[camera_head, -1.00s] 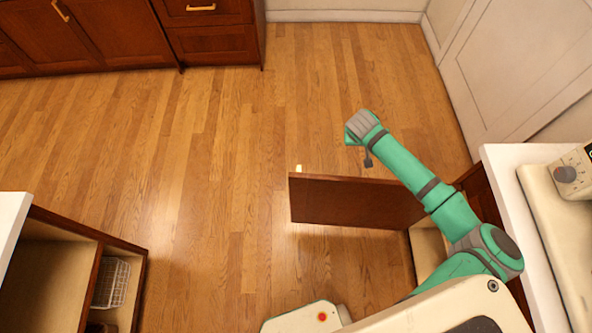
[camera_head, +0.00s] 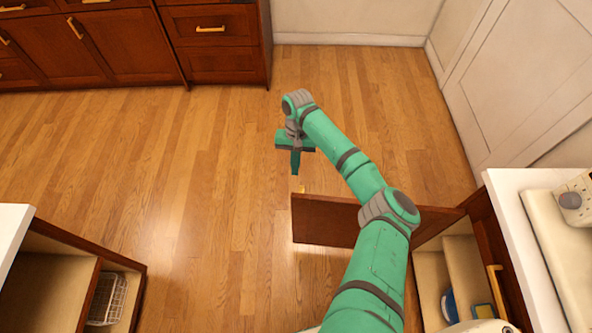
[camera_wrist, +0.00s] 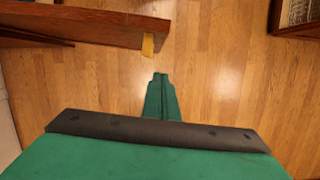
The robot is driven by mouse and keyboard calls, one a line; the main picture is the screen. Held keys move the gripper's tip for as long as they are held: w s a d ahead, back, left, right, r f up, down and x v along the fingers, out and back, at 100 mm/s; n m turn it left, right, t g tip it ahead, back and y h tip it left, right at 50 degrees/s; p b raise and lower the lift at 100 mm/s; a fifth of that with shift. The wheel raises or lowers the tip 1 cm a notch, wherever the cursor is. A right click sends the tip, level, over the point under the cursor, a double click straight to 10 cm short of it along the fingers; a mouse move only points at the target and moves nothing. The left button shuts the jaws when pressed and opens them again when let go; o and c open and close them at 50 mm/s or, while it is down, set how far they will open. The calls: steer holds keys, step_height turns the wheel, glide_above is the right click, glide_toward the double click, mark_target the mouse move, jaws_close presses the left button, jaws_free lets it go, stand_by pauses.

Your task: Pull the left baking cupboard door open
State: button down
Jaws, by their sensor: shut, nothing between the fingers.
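A brown wooden cupboard door (camera_head: 325,220) stands swung out from the cupboard at the right, roughly square to its front. Its top edge and side show in the wrist view (camera_wrist: 100,24). A brass handle (camera_wrist: 148,44) sits near its free end, on the far face; a bit of the handle (camera_head: 300,188) shows in the head view. My gripper (camera_head: 295,172) is shut and empty, pointing down beyond the door's free end, apart from the handle. In the wrist view its fingers (camera_wrist: 160,78) are together, just below the handle in the picture.
The open cupboard (camera_head: 432,275) shows shelves with a blue item. A second door (camera_head: 497,290) with a brass handle is beside it, under a white counter (camera_head: 520,220). An open cupboard (camera_head: 60,270) with a wire basket (camera_head: 107,298) stands at left. The floor (camera_head: 200,170) between is clear.

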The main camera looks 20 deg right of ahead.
steer(key=s+a+f, duration=0.2)
steer(key=s+f, duration=0.3)
steer(key=f, duration=0.2)
steer(key=shift+s+f, duration=0.2)
steer(key=shift+s, duration=0.05)
